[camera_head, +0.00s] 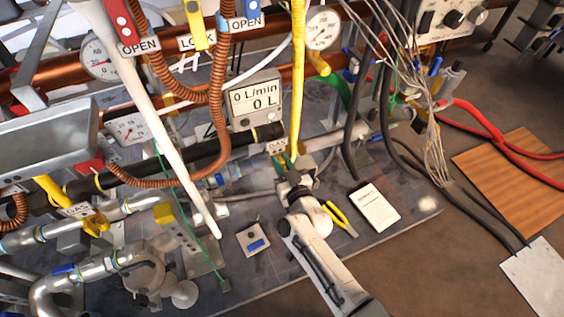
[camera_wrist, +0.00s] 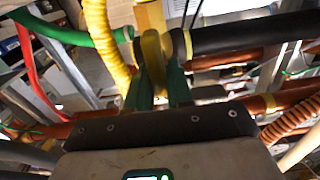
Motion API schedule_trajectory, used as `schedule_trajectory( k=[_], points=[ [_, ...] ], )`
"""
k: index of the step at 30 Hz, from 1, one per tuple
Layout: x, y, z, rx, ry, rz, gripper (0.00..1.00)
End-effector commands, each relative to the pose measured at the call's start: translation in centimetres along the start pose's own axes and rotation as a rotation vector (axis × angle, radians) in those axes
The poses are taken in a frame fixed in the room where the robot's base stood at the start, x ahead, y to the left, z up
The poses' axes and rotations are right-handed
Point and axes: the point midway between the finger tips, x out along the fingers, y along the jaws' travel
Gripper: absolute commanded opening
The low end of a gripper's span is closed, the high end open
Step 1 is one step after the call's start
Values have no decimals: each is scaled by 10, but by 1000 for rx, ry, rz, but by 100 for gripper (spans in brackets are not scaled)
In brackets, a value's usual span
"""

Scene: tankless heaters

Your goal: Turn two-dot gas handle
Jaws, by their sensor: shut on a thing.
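My gripper (camera_head: 285,164) reaches the pipework near the middle of the head view, just below a tag marked GAS (camera_head: 277,147). In the wrist view my gripper (camera_wrist: 158,88) has its green fingers close on both sides of a flat yellow handle (camera_wrist: 152,45), and it is shut on this handle. The handle is mostly hidden by my gripper in the head view. Dots on the handle cannot be made out. Another yellow handle (camera_head: 52,190) with a gas tag (camera_head: 78,210) sits on the pipes at the left.
A yellow corrugated hose (camera_head: 298,85) rises beside my gripper. A meter reading 0 L/min (camera_head: 256,100) stands behind it. Yellow-handled pliers (camera_head: 340,219) and a white card (camera_head: 374,207) lie on the board to the right. Copper hoses and a white pipe (camera_head: 150,115) cross at the left.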

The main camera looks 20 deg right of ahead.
Motion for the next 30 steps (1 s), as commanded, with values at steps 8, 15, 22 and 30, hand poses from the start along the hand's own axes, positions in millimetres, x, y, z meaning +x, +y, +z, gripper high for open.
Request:
schedule_trajectory(
  k=[8,15,22,30],
  points=[
    [0,2,1,104,2,0,0],
    [0,6,2,299,1,1,0],
    [0,10,4,519,2,0,0],
    [0,13,7,776,2,0,0]
  ],
)
